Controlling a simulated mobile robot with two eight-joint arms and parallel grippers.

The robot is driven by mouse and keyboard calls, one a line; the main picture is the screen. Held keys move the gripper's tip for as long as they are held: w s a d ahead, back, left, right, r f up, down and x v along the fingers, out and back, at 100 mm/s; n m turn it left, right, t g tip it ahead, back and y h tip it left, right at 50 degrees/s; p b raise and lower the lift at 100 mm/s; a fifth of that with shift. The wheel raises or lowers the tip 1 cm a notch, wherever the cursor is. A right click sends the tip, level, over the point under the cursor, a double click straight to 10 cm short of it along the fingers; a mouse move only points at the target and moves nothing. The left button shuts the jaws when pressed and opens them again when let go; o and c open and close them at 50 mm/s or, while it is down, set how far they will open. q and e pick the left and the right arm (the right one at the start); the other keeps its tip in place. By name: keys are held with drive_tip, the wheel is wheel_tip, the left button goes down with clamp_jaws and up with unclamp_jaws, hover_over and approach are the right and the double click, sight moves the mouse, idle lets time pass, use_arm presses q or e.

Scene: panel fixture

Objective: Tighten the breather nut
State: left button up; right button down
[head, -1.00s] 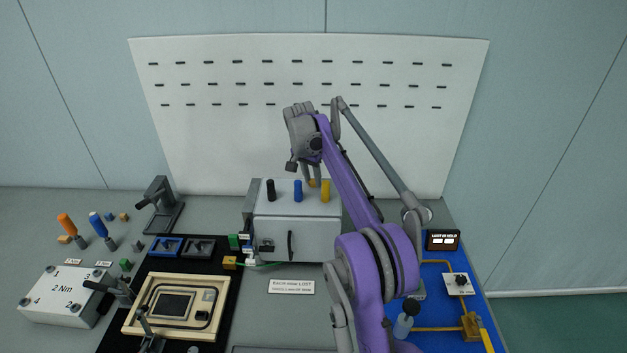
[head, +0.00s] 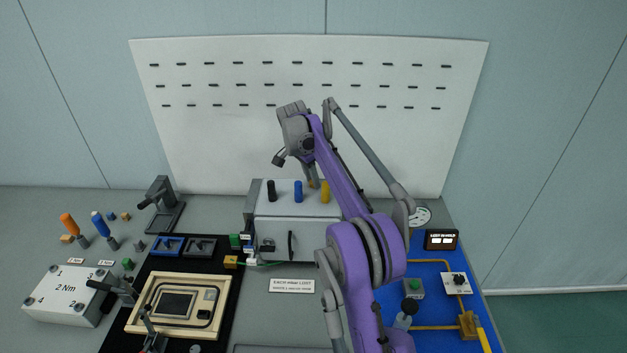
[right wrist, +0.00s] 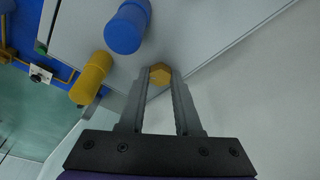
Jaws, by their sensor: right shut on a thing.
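The breather nut (right wrist: 160,74) is a small gold hexagonal nut on top of the grey box (head: 297,229). In the right wrist view it sits between the tips of my right gripper (right wrist: 159,84), which is shut on it. In the head view the right gripper (head: 312,184) points down at the back of the box top, and the fingers mostly hide the nut. My left gripper is not in view.
Black (head: 271,190), blue (head: 298,191) and yellow (head: 325,191) posts stand on the box close to my right gripper. A white perforated panel (head: 310,130) rises behind. A wooden-framed fixture (head: 146,325) lies front left, and a blue board (head: 440,290) lies right.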

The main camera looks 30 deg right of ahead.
drive_tip(key=shift+w+m, duration=0.1)
drive_tip(key=shift+m, duration=0.6)
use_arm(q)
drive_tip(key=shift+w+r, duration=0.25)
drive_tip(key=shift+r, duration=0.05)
use_arm(e)
drive_tip(key=shift+m+g, duration=0.5)
drive_tip(key=shift+m, duration=1.2)
drive_tip(key=m, duration=0.3)
drive_tip(key=shift+w+m+g+y, duration=0.1)
drive_tip(key=shift+m+g+y, duration=0.2)
drive_tip(key=shift+g, duration=0.1)
drive_tip(key=c, duration=0.8)
unclamp_jaws()
drive_tip(key=shift+o, duration=0.2)
